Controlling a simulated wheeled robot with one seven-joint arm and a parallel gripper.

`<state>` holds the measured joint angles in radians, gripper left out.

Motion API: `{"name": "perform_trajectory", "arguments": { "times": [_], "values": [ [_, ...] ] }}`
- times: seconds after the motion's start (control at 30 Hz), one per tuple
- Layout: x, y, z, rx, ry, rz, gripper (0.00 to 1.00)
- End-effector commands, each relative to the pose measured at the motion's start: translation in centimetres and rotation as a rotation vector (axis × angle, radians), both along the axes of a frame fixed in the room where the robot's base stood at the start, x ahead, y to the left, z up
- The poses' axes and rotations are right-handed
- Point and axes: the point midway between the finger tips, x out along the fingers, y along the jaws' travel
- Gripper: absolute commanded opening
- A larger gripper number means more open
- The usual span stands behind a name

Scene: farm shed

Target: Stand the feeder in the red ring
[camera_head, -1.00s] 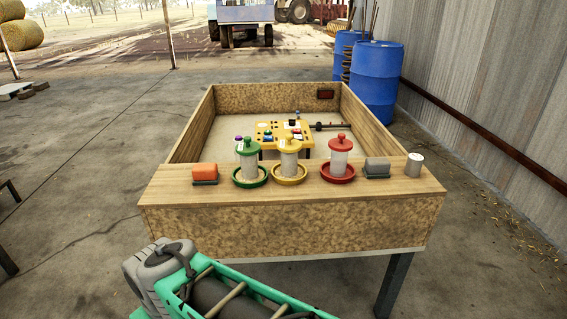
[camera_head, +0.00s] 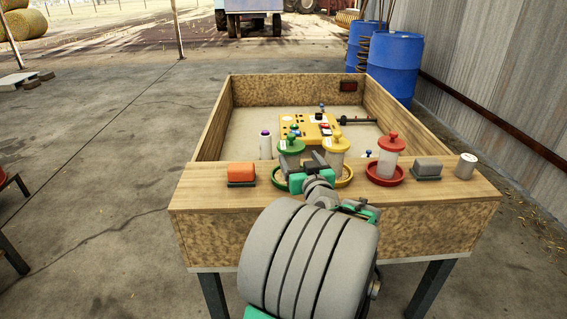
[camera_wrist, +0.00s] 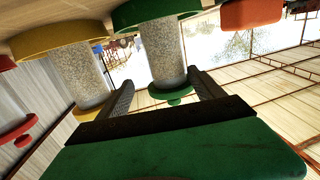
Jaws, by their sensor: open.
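Three feeders with clear grain-filled tubes stand upright in a row on the front ledge. The green feeder (camera_head: 291,147) is at left, the yellow feeder (camera_head: 336,146) in the middle and the red feeder (camera_head: 390,146) at right, in a red dish (camera_head: 384,178). My gripper (camera_head: 305,168) is open at the green feeder and partly hides it and the yellow one. In the upside-down wrist view, the green feeder's tube (camera_wrist: 162,48) stands between my spread fingers (camera_wrist: 164,85), with gaps visible. No separate empty red ring can be made out.
An orange block (camera_head: 241,172) sits left on the ledge. A grey block (camera_head: 427,167) and a white can (camera_head: 466,165) stand at right. Inside the walled box behind are a yellow panel (camera_head: 309,126) and a white, purple-topped bottle (camera_head: 266,146).

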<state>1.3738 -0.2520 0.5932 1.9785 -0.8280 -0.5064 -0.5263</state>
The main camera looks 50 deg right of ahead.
Motion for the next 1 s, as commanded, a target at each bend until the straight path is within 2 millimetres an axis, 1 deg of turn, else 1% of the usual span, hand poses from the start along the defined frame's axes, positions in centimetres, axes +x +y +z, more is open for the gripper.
{"name": "perform_trajectory", "arguments": {
  "times": [0.03, 0.23, 0.3, 0.4, 0.5, 0.67, 0.77, 1.0],
  "values": [
    [0.9, -0.1, 0.0, 0.002, 0.000, 0.010, 0.77],
    [4.1, -1.0, -0.3, 0.001, 0.001, 0.027, 0.77],
    [5.4, -1.7, -0.5, 0.004, 0.002, 0.029, 0.77],
    [6.6, -2.7, -0.5, 0.002, 0.002, 0.026, 0.77],
    [7.0, -3.2, -0.5, 0.001, 0.002, 0.023, 0.77],
    [6.9, -3.3, -0.6, 0.001, 0.002, 0.021, 0.77],
    [6.9, -3.3, -0.6, 0.001, 0.002, 0.020, 0.71],
    [6.8, -3.3, -0.6, 0.001, 0.002, 0.019, 0.51]
  ]
}}
